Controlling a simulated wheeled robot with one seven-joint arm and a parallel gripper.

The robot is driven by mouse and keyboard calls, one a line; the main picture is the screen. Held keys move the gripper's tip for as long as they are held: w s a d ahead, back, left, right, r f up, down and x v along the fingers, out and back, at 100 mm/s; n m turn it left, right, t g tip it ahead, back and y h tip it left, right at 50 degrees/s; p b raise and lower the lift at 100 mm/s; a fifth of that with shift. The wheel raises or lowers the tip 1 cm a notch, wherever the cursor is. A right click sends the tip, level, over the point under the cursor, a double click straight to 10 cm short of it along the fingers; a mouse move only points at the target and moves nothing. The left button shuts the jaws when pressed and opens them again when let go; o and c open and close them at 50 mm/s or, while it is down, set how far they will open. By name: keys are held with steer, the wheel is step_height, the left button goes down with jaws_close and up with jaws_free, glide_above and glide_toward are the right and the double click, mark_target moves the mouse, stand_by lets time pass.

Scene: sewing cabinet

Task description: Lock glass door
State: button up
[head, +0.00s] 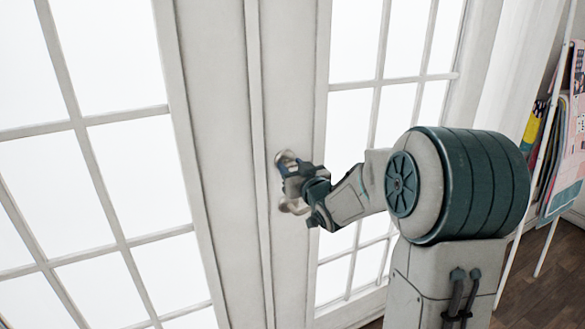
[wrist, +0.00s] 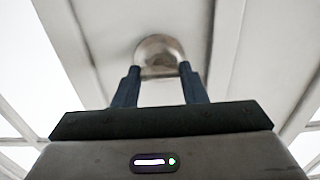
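The glass door (head: 205,130) is white-framed with many panes and fills the left and middle of the head view. A round metal lock (head: 284,157) sits on its frame, partly hidden by my gripper. It also shows in the wrist view (wrist: 160,50). A metal handle (head: 291,207) is just below the lock, partly covered by my gripper. My gripper (head: 288,170) is at the lock. In the wrist view its two fingers (wrist: 159,68) are apart, with their tips at the lower left and lower right of the lock. I cannot tell whether they touch it.
A second paned door panel (head: 348,125) is right of the lock, partly behind my arm. A rack with colourful papers (head: 567,125) stands at the far right. Some wooden floor (head: 522,270) shows at the lower right.

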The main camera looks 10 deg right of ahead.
steer(key=shift+f+b, duration=0.15)
steer(key=shift+b, duration=0.4)
steer(key=n+b, duration=1.7)
steer(key=b, duration=0.2)
steer(key=shift+a+n, duration=0.15)
steer(key=shift+n, duration=0.25)
steer(key=o, duration=1)
steer(key=shift+s, duration=0.1)
steer(key=p+v, duration=0.2)
steer(key=v, duration=1.1)
steer(key=shift+s, duration=0.35)
